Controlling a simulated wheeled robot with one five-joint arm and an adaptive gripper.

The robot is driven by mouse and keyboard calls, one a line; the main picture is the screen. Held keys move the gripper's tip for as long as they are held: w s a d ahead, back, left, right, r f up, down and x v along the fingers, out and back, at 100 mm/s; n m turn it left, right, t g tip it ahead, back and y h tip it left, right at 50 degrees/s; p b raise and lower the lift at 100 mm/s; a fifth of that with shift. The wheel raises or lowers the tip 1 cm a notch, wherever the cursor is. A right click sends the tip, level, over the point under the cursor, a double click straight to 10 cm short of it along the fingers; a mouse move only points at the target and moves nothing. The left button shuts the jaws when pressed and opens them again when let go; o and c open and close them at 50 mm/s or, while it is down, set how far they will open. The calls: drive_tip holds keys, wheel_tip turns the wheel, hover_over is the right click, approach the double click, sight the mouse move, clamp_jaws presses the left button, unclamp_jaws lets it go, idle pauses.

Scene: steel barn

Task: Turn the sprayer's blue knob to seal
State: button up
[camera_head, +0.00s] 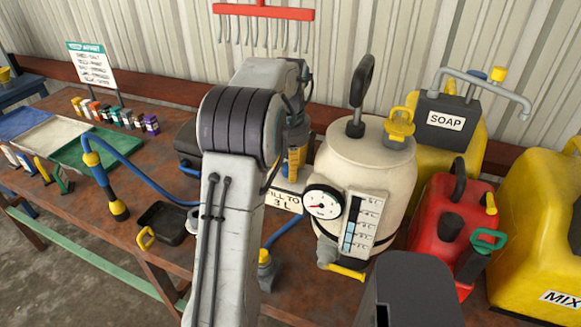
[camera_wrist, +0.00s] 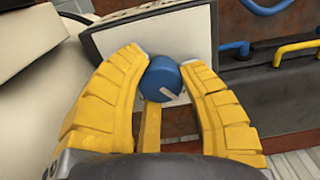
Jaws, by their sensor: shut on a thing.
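The cream sprayer tank (camera_head: 365,160) stands upright on the bench, with a dark pump handle, a round gauge (camera_head: 323,202) and a level scale on its front. In the wrist view, the yellow fingers of my gripper (camera_wrist: 165,72) close around the blue knob (camera_wrist: 163,82) from both sides. A yellow bar (camera_wrist: 150,128) runs below the knob between the fingers.
A red can (camera_head: 440,225), a yellow SOAP container (camera_head: 460,140) and a yellow MIX container (camera_head: 540,240) crowd the right. A blue hose wand (camera_head: 105,180) and a black tray (camera_head: 165,222) lie left. A red rack with hooks (camera_head: 265,12) hangs above.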

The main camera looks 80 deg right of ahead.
drive_tip(key=o, duration=1.2)
drive_tip(key=shift+w+a, duration=0.1)
drive_tip(key=shift+a, duration=0.1)
drive_tip(key=shift+r, duration=0.1)
wheel_tip(320, 180, up, 12)
idle(0.6)
